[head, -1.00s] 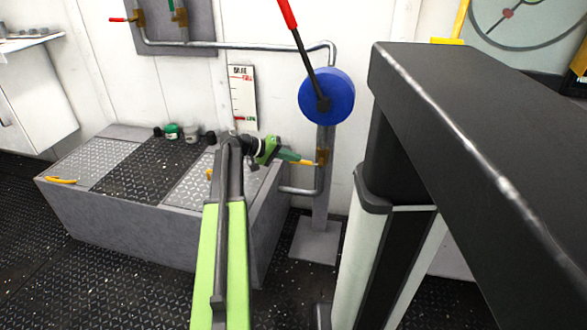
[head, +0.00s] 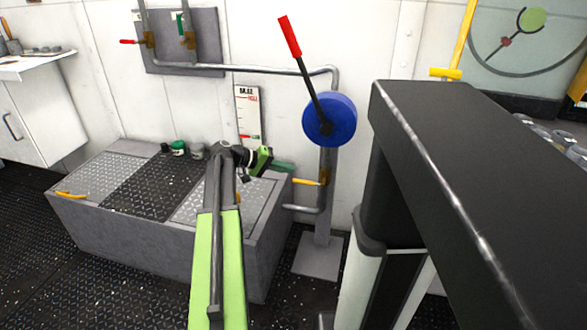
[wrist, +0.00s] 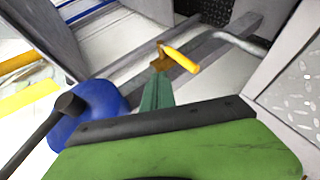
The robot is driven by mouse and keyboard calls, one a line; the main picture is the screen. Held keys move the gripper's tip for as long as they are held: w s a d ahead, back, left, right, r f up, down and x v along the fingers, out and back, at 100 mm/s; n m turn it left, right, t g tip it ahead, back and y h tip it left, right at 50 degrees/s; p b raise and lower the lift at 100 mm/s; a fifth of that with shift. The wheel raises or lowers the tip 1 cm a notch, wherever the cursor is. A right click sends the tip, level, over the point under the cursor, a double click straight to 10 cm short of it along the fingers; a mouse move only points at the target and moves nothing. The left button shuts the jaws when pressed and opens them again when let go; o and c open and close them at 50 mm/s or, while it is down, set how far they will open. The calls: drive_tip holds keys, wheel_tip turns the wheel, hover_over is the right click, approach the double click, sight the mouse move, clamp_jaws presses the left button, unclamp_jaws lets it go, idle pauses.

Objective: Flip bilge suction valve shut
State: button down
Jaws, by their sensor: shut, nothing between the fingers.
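The valve with a yellow handle (head: 308,182) sits on the pipe below the blue pump wheel, in the head view. Its handle lies about level, pointing left from a brass body. In the wrist view the yellow handle (wrist: 180,59) is just beyond the fingertips, with the brass body at its left end. My gripper (head: 285,166) is green with teal fingers, shut and empty, left of and slightly above the handle in the head view. In the wrist view the fingers (wrist: 157,92) point at the valve; contact cannot be told.
The blue wheel (head: 330,119) with a red-tipped lever (head: 290,36) stands above the valve. A grey deck box (head: 160,240) with small jars is below my arm. Valves with a red handle (head: 129,41) and a green handle (head: 180,22) are on a wall panel. A gauge board (head: 247,110) hangs behind.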

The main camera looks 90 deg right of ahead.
drive_tip(key=p+v, duration=0.1)
drive_tip(key=v, duration=0.5)
drive_tip(key=shift+w+f+p, duration=0.2)
drive_tip(key=shift+p, duration=0.15)
